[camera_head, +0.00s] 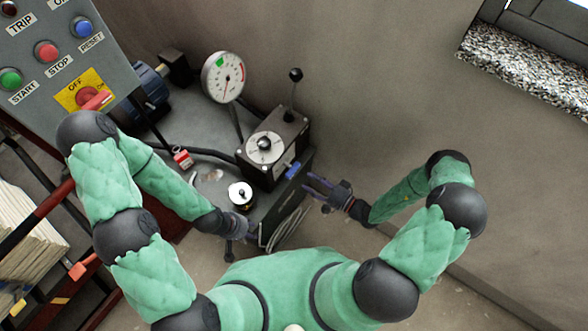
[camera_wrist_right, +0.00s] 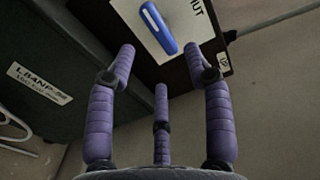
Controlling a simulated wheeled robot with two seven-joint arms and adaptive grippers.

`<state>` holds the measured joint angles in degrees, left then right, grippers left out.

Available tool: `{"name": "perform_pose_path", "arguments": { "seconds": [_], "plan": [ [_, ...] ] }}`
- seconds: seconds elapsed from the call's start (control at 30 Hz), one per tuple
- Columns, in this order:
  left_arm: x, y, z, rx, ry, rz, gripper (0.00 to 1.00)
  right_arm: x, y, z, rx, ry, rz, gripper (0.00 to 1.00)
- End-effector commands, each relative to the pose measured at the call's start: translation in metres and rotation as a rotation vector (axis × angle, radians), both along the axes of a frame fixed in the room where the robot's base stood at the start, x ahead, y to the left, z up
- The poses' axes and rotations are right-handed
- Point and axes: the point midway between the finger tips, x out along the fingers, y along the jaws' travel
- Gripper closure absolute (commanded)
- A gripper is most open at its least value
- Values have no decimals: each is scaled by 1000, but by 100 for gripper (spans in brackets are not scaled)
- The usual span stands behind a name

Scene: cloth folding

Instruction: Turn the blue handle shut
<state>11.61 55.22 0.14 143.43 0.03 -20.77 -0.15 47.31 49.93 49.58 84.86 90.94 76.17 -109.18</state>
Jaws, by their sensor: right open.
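The blue handle (camera_head: 293,170) sits on the right side of a dark valve box (camera_head: 275,148) on the bench. In the right wrist view the blue handle (camera_wrist_right: 158,28) is a rounded bar, tilted on a white plate (camera_wrist_right: 180,16) with partly cropped lettering ending in "UT". My right gripper (camera_head: 322,187) is just right of the box, its purple fingers pointing at the handle. In the wrist view these fingers (camera_wrist_right: 160,58) are spread and empty, with the handle ahead of and between the tips, apart from them. My left gripper (camera_head: 240,228) is low by a black knob; its fingers are unclear.
A round gauge (camera_head: 223,76), a black-knobbed lever (camera_head: 294,76) and a white-topped knob (camera_head: 240,193) stand on the bench (camera_head: 190,125). A control panel (camera_head: 60,55) with buttons and a red switch is at upper left.

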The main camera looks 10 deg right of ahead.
Motion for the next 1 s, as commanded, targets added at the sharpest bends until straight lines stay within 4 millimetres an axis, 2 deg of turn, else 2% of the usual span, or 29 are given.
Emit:
{"name": "perform_pose_path", "arguments": {
  "seconds": [0.2, 0.43, 0.6, 0.93, 0.97, 1.0],
  "plan": [
    [0, 0, -9, 0, 0, 0, 60, 26, 28, -1, 0, 0, 7, 48],
    [0, 0, -15, 0, 0, 0, 60, 48, 50, -1, -1, 1, 6, 48],
    [0, 0, -17, 0, 0, 0, 60, 56, 58, -1, 0, 1, 5, 48],
    [0, 0, -17, 0, 0, 0, 60, 58, 59, 0, 0, 3, 3, 48],
    [0, 0, -17, 0, 0, 0, 60, 58, 59, 0, 0, 3, 3, 51],
    [0, 0, -17, 0, 0, 0, 60, 58, 59, 0, 0, 3, 3, 62]
  ]
}}
